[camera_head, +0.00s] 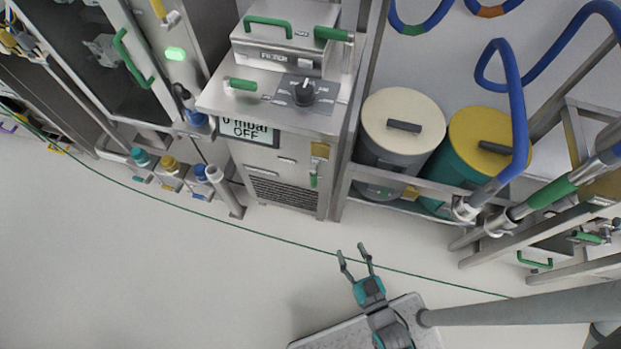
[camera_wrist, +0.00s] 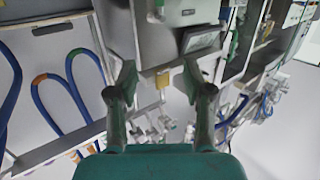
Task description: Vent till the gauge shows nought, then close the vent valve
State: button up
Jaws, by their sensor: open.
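The gauge display (camera_head: 246,130) on the front of the steel cabinet (camera_head: 280,150) reads "0 mbar" and "OFF"; the top of its first line is partly cut off by the cabinet edge. A green lever (camera_head: 333,34) sticks out beside the filter box, and a short green handle (camera_head: 243,84) lies on the cabinet top. I cannot tell which is the vent valve. A black rotary knob (camera_head: 304,92) is on the top panel. My gripper (camera_head: 351,250) is open and empty over the floor in front of the cabinet. In the wrist view its fingers (camera_wrist: 158,66) are apart, with the display (camera_wrist: 200,38) beyond.
Two lidded drums, one cream (camera_head: 403,121) and one yellow-topped (camera_head: 489,142), stand on a rack right of the cabinet. Blue hoses (camera_head: 515,90) hang at the right. A green line (camera_head: 270,237) crosses the floor. The floor at left is clear.

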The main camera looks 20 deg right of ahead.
jog(key=t, duration=0.1)
send_near(315, 182)
jog(key=shift+h, duration=0.3)
jog(key=w, duration=1.1)
jog(key=shift+w, duration=0.1)
grip_shut()
